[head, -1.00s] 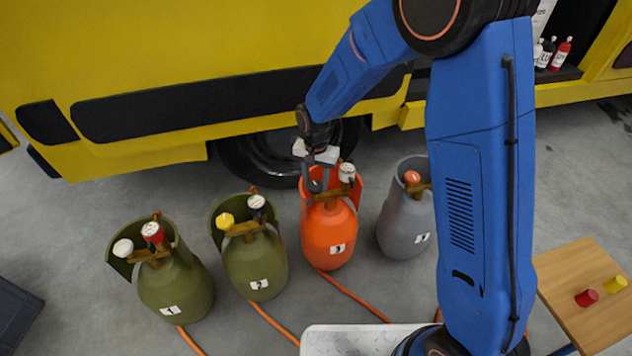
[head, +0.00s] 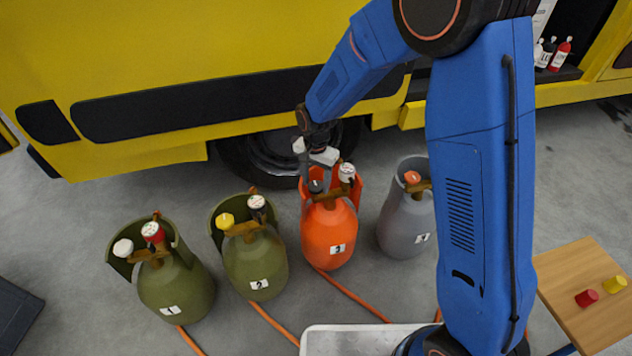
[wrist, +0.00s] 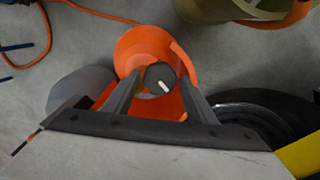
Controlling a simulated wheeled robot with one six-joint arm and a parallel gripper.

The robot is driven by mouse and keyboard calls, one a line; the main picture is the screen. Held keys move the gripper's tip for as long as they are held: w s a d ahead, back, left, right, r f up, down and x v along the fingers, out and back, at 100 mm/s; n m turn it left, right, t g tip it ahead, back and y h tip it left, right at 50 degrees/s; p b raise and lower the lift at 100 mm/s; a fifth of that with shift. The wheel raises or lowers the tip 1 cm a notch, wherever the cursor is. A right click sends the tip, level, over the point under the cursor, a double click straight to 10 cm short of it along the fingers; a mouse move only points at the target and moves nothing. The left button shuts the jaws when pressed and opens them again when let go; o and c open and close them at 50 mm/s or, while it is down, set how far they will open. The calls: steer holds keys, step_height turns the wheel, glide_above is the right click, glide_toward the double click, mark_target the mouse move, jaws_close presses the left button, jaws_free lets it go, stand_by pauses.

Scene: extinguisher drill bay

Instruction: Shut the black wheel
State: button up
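The black wheel (head: 316,187) is a round knob on top of the orange cylinder (head: 328,238) labelled 3. In the wrist view the black wheel (wrist: 160,78) shows from above with a white mark on it, pointing to the lower right. My gripper (head: 318,182) is over the orange cylinder and points down at the wheel. In the wrist view my gripper (wrist: 160,80) is open, one finger on each side of the wheel. A narrow gap seems to show beside the wheel; contact is hard to tell. A white-topped gauge (head: 347,172) stands right of the wheel.
Green cylinders 1 (head: 175,290) and 2 (head: 255,265) stand to the left, a grey cylinder (head: 402,225) close on the right. A yellow vehicle (head: 200,50) with a tyre (head: 240,160) is behind. Orange hoses run along the floor. A wooden table (head: 585,320) is at right.

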mark_target(318, 185)
steer(key=shift+o, duration=0.4)
step_height(318, 185, up, 17)
steer(key=shift+r, duration=0.2)
stand_by(0.3)
stand_by(0.4)
steer(key=s+d+r+n+t, duration=0.1)
steer(key=s+d+r+n, duration=0.1)
steer(key=s+d+r, duration=0.6)
steer(key=s+d+r+n+t, duration=0.1)
steer(key=s+d+r, duration=0.3)
steer(key=d, duration=0.8)
steer(key=s+d+f+n+t, duration=0.1)
steer(key=s+d, duration=0.4)
steer(key=s, duration=0.4)
steer(key=s+d+f+n+t, duration=0.1)
steer(key=s+d, duration=0.3)
steer(key=s, duration=0.5)
steer(key=shift+s+d+f+n+t, duration=0.15)
steer(key=shift+d+f+n+t, duration=0.1)
steer(key=shift+d+n+t, duration=0.2)
